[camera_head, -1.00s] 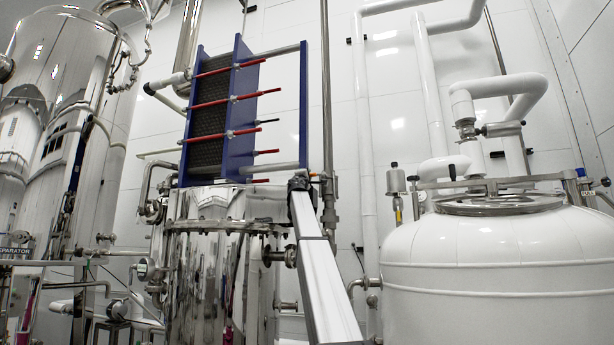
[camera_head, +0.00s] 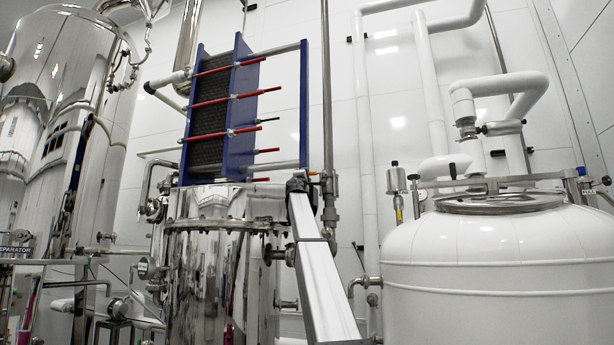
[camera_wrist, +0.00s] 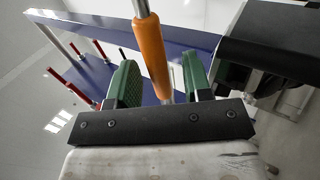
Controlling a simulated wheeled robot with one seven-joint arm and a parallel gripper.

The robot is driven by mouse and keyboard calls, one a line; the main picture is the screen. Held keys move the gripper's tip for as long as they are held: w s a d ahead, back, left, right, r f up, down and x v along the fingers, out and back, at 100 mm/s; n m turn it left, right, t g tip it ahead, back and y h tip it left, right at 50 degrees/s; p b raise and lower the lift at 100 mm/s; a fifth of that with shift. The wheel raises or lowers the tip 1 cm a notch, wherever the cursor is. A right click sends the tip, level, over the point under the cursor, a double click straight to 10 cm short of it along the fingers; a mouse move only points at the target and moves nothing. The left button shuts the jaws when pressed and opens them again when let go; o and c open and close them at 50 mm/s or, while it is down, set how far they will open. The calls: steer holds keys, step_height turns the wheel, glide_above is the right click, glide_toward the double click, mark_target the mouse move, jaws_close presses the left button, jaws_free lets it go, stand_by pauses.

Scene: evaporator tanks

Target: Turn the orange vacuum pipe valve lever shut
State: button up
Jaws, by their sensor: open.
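The orange valve lever (camera_wrist: 150,45) fills the middle of the wrist view, with a bare metal shaft above it. My gripper (camera_wrist: 160,68) is open, with one green finger on each side of the lever. A gap shows on both sides, wider on the left finger's upper side. The lever's lower end passes down toward the dark palm plate. The valve body is largely hidden there.
The blue plate heat exchanger (camera_head: 243,110) with red rods stands just behind and left of my arm's end. A polished steel tank (camera_head: 205,265) is below it. A white tank (camera_head: 490,265) stands to the right. The vertical metal pipe (camera_head: 328,100) runs close by.

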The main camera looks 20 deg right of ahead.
steer(key=v, duration=0.8)
